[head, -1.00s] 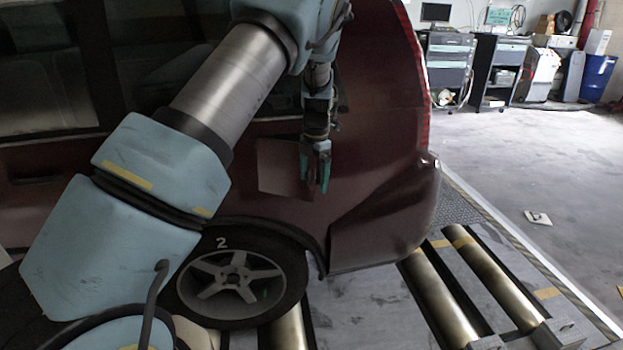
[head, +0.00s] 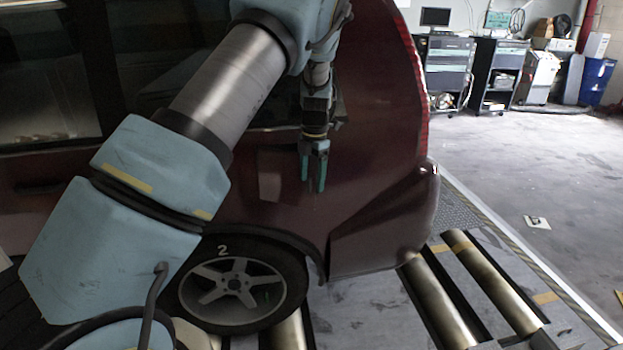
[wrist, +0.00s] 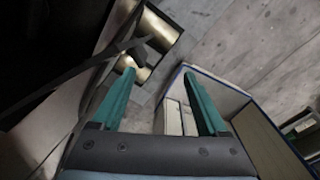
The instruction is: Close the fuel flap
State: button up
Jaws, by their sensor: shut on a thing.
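The fuel flap (head: 270,175) shows in the head view as a lighter patch on the side of the dark red car (head: 375,130), above the rear wheel. My gripper (head: 313,186) points down close to the car's side, just right of this patch. Its two green fingers stand a little apart, shut on the flap; the contact itself is not clear. In the wrist view both fingers of my gripper (wrist: 159,74) show, but I cannot make out the flap between them. The flap's hinge and the opening behind it cannot be made out.
The rear wheel (head: 235,285) stands below the flap. Metal rollers (head: 440,300) lie in the floor at the right. Tool carts (head: 450,70) and a blue bin (head: 597,80) stand far back. The floor (head: 500,160) right of the car is mostly clear.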

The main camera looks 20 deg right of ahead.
jog(key=shift+s+d+r+p, duration=0.2)
jog(key=shift+r+p, duration=0.15)
jog(key=shift+r, duration=0.3)
jog(key=shift+s+d+r+p, duration=0.1)
jog(key=shift+d+r+p, duration=0.15)
jog(key=shift+r, duration=0.35)
notch_tip(320, 180, up, 7)
jog(key=p, duration=0.4)
jog(key=shift+a+f, duration=0.2)
jog(key=shift+a, duration=0.1)
jog(key=shift+w, duration=0.15)
notch_tip(320, 180, up, 11)
jog(key=b, duration=0.3)
jog(key=shift+d+b, duration=0.2)
jog(key=shift+b, duration=0.2)
jog(key=shift+s+f, duration=0.1)
jog(key=shift+s, duration=0.1)
jog(key=shift+c, duration=0.3)
